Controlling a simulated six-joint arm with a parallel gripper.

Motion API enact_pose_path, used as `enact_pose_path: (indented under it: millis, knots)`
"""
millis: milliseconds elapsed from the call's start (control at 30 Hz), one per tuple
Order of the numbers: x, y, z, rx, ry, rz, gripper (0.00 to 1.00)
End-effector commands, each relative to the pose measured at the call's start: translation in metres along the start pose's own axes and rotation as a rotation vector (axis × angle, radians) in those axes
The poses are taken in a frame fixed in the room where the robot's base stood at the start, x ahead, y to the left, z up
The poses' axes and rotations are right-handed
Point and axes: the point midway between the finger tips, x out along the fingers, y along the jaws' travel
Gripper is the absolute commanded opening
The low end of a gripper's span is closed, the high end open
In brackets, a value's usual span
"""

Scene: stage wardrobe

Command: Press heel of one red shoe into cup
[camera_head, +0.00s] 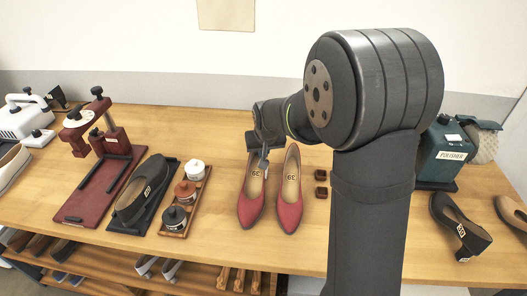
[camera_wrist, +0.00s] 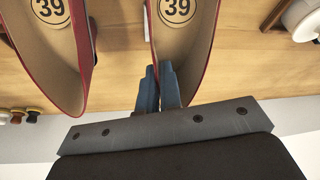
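A pair of red heeled shoes marked 39 stands side by side on the table: the left red shoe (camera_head: 251,199) and the right red shoe (camera_head: 290,205), toes toward me. My gripper (camera_head: 264,160) is at the back of the left shoe. In the wrist view that left shoe (camera_wrist: 190,45) is on the right, the other (camera_wrist: 60,50) on the left. There my fingers (camera_wrist: 160,78) are close together, seemingly with the shoe's rim between them. Two small dark-red cups (camera_head: 321,175) (camera_head: 321,192) sit right of the shoes. The heels are hidden.
A tray (camera_head: 174,232) of polish jars stands left of the shoes. Beyond it are a black shoe (camera_head: 139,203) and a red press stand (camera_head: 82,207). A polisher (camera_head: 447,150) and a black sandal (camera_head: 459,222) are at the right. Bare table lies in front of the cups.

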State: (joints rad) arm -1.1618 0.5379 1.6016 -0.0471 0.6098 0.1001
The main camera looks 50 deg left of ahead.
Motion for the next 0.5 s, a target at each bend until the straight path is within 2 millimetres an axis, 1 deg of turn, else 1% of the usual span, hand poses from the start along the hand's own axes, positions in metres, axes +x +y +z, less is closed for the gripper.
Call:
enact_pose_path:
  millis: [333, 500]
  knots:
    - [0.0009, 0.0, 0.0011, 0.0, -0.003, 0.0, 0.0]
    - [-0.0037, -0.0001, -0.0011, 0.0, -0.002, 0.0, 0.0]
